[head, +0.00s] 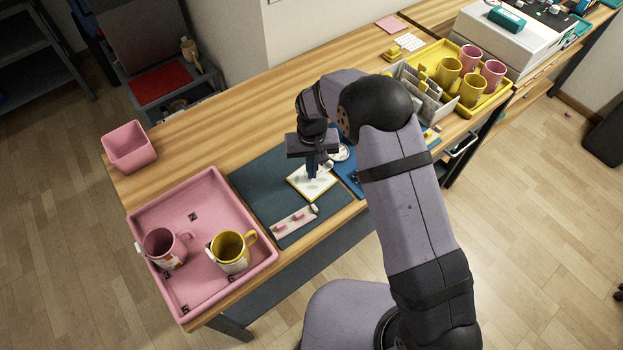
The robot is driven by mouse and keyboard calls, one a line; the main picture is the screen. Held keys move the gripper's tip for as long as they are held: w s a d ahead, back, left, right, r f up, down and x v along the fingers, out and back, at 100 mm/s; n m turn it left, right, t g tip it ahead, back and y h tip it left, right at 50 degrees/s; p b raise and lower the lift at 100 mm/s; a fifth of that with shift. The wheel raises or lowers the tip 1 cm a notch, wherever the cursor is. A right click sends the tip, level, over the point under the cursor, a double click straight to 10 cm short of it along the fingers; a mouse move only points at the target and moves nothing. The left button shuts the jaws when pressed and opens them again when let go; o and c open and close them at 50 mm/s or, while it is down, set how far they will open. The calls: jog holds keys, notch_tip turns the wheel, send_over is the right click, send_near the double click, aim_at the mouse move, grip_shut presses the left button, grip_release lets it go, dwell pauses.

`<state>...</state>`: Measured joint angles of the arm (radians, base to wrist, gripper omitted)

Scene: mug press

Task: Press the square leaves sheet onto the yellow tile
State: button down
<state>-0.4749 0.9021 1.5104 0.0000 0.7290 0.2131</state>
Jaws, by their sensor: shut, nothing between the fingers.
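A square tile with a yellow edge (294,186) lies on the dark blue mat in the middle of the table's front part. A white square sheet with green leaf marks (325,186) lies on its top; I cannot tell how exactly their edges line up. My gripper (312,177) is shut and empty, pointing down over the sheet's upper middle. Its fingertips are at or just above the sheet; I cannot tell whether they touch. The fingers hide part of the sheet.
The dark blue mat (262,178) also bears a light strip with pink pieces (295,220). A pink tray (208,182) on the left holds a pink mug (163,248) and a yellow mug (230,252). A yellow tray (497,98) with several mugs stands at the right.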

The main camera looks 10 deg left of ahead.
jog(key=shift+f+b, duration=0.4)
jog(key=shift+f, duration=0.25)
dwell(0.5)
jog(key=shift+s+f, duration=0.1)
dwell(1.2)
jog(key=shift+r+p, duration=2.15)
jog(key=shift+r, duration=0.95)
